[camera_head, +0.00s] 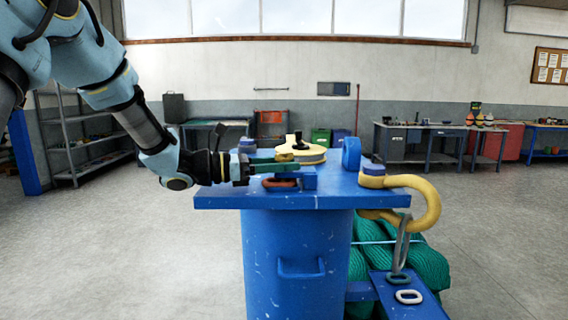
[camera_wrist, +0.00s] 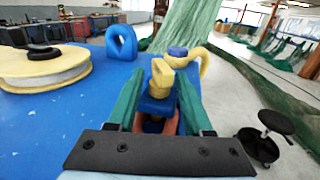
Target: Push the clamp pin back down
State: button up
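My gripper (camera_wrist: 163,88) has two green fingers, spread apart with a gap between them. It also shows in the head view, (camera_head: 285,164) level and pointing right, low over the blue bench top. In the wrist view a yellow block-like piece, apparently the clamp pin (camera_wrist: 162,74), stands on a blue block, apparently the clamp (camera_wrist: 158,103). Both appear between or just beyond the fingertips. Contact cannot be told. In the head view the blue block (camera_head: 309,180) sits beside the fingers; the pin cannot be made out clearly. A reddish-brown part (camera_head: 280,183) lies below the fingers.
On the blue bench (camera_head: 225,200) a yellow reel (camera_head: 312,155) stands behind my gripper. A blue eye (camera_head: 351,153) stands farther right. A large yellow shackle (camera_head: 428,200) hangs at the right edge. Green net (camera_head: 425,268) lies below. A black stool (camera_wrist: 265,135) stands on the floor.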

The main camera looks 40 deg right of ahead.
jog(key=shift+o, duration=0.6)
jog(key=b+v, duration=0.3)
jog(key=v, duration=0.7)
jog(key=shift+w+a+b, duration=0.25)
jog(key=shift+a+b, duration=0.1)
jog(key=shift+b, duration=0.05)
jog(key=shift+a, duration=0.1)
